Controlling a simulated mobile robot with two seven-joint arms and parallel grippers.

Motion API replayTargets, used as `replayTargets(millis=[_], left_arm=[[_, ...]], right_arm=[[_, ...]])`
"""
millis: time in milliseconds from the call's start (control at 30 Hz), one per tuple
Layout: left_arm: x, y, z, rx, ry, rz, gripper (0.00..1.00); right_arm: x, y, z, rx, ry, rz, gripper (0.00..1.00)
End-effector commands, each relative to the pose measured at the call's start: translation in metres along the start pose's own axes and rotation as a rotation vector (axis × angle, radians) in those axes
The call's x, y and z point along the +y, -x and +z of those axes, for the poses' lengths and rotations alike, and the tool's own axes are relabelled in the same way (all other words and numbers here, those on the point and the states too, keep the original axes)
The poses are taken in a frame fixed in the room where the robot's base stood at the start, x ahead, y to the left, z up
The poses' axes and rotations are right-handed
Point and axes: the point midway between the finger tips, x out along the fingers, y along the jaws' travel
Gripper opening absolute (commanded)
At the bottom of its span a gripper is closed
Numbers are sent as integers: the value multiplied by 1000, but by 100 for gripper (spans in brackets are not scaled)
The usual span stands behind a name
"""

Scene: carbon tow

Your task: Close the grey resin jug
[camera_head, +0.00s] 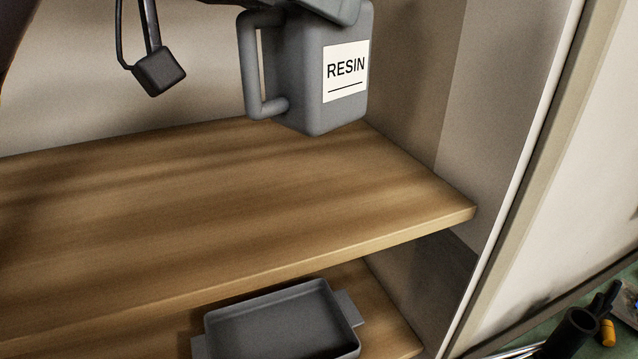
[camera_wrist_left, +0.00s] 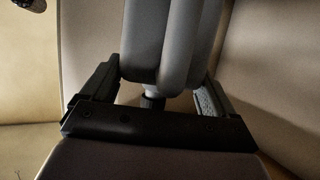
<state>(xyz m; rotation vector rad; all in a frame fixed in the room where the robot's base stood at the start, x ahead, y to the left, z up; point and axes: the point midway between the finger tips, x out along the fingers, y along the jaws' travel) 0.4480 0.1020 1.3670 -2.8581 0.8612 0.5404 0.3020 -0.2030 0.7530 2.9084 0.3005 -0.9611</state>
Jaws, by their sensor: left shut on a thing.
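My left gripper (camera_head: 335,8) is at the jug's top, mostly out of the head view. In the left wrist view, the left gripper (camera_wrist_left: 158,78) has its fingers on either side of a rounded grey part of the jug (camera_wrist_left: 165,35). The right gripper is not in view.
The upper shelf (camera_head: 210,210) is bare in front of the jug. A grey tray (camera_head: 285,320) sits on the lower shelf. A dark block (camera_head: 160,70) with a thin rod and cable hangs at upper left. The cabinet side wall is close on the jug's right.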

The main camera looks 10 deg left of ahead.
Motion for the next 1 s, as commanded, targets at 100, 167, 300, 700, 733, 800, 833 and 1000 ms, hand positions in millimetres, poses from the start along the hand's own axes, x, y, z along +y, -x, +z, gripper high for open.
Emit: replayTargets(millis=[100,167,300,700,733,800,833,1000], left_arm=[[0,1,-2,6,-1,0,3],[0,0,1,5,-1,-1,3],[0,-8,22,1,-1,-1,3],[0,-22,56,7,0,-1,3],[0,-22,56,7,0,-1,3],[0,-22,56,7,0,-1,3],[0,-22,56,7,0,-1,3],[0,-25,63,6,0,-1,3]], right_arm=[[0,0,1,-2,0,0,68],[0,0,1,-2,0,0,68],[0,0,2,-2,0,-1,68],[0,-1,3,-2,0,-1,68],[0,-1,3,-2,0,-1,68],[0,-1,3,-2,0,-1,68],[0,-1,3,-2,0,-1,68],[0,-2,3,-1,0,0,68]])
